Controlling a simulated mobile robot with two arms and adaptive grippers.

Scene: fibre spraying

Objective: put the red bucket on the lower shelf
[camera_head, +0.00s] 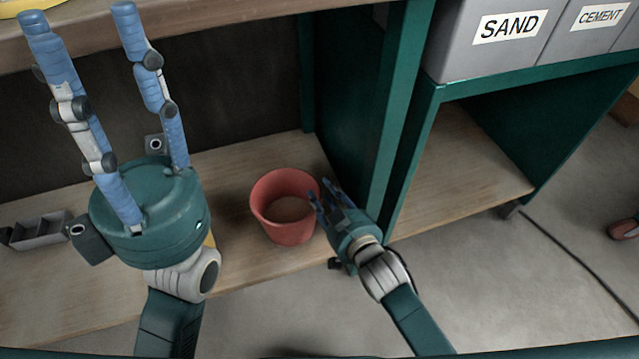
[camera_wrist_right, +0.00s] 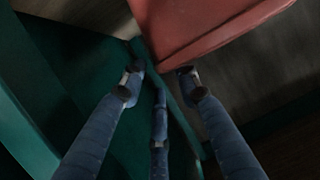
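The red bucket (camera_head: 290,229) is at the lower shelf (camera_head: 60,290), near its front edge and left of the green upright. It looks roughly upright and empty, and seems to rest on the board. My right gripper (camera_head: 326,194) is at the bucket's right rim. In the right wrist view, the bucket (camera_wrist_right: 200,22) fills the top, and the fingers of my right gripper (camera_wrist_right: 162,72) stand apart just below its edge. Whether they touch it is unclear. My left gripper (camera_head: 82,20) is open and empty, fingers pointing up, left of the bucket.
A grey divided tray (camera_head: 42,232) lies on the lower shelf at the far left. A green upright (camera_head: 385,130) stands close to my right gripper. Grey bins labelled SAND (camera_head: 490,55) and CEMENT (camera_head: 590,42) sit at the upper right. The upper board (camera_head: 220,22) overhangs the back.

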